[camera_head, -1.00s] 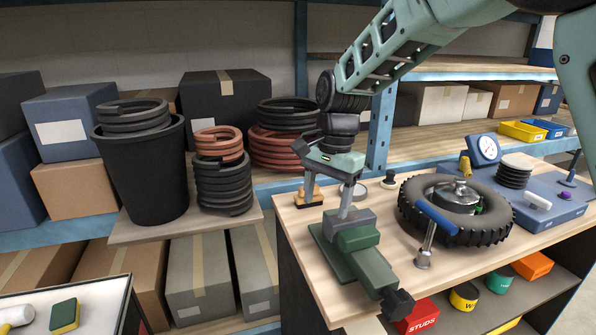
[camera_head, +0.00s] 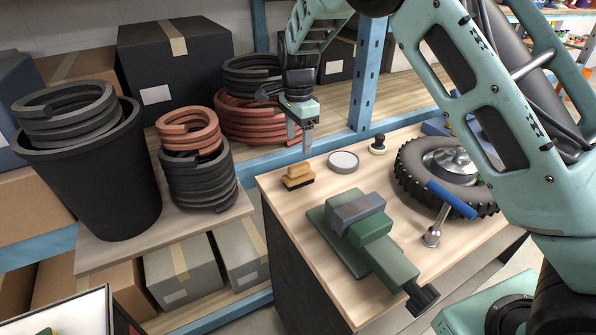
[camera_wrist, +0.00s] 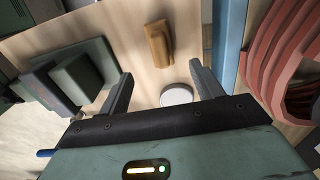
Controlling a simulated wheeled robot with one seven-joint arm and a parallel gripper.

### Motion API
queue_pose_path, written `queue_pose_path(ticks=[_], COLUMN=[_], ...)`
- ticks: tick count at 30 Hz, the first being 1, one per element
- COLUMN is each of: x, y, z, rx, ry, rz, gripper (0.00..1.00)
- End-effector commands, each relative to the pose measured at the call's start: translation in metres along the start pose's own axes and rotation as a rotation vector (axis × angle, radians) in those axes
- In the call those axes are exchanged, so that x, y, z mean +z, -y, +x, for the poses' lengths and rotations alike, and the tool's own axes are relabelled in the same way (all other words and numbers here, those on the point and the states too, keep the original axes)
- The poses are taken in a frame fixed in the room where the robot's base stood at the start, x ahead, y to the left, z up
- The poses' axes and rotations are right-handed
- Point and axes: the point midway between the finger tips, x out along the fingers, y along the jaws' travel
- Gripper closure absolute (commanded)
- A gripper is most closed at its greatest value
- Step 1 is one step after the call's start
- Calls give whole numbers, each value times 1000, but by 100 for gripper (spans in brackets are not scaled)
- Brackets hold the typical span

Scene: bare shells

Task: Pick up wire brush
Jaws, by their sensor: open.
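The wire brush (camera_head: 298,176), a small tan wooden block with dark bristles below, stands on the workbench near its left back edge. In the wrist view the brush (camera_wrist: 158,43) shows from above, beyond the fingertips and roughly centred between them. My gripper (camera_head: 308,143) points down and appears above and slightly behind the brush, apart from it. In the wrist view my gripper (camera_wrist: 162,86) has its fingers spread with nothing held between them.
A round grey-topped tin (camera_head: 343,162) stands right of the brush. A green vise (camera_head: 368,236) stands in front of them. A tyre (camera_head: 443,180) lies farther right. A blue shelf post (camera_head: 367,85) rises behind the bench. Coiled hoses (camera_head: 253,113) sit on the shelf at left.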

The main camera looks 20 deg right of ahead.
Motion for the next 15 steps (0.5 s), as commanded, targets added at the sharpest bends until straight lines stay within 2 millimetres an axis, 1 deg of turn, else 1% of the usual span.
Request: queue_pose_path(ticks=[3,6,9,15], x=[0,0,0,-1], y=[-1,-1,0,0], z=[23,40,52,64], rx=[5,4,2,3], ry=[0,0,0,1], rz=[1,1,1,0], gripper=[35,35,35,35])
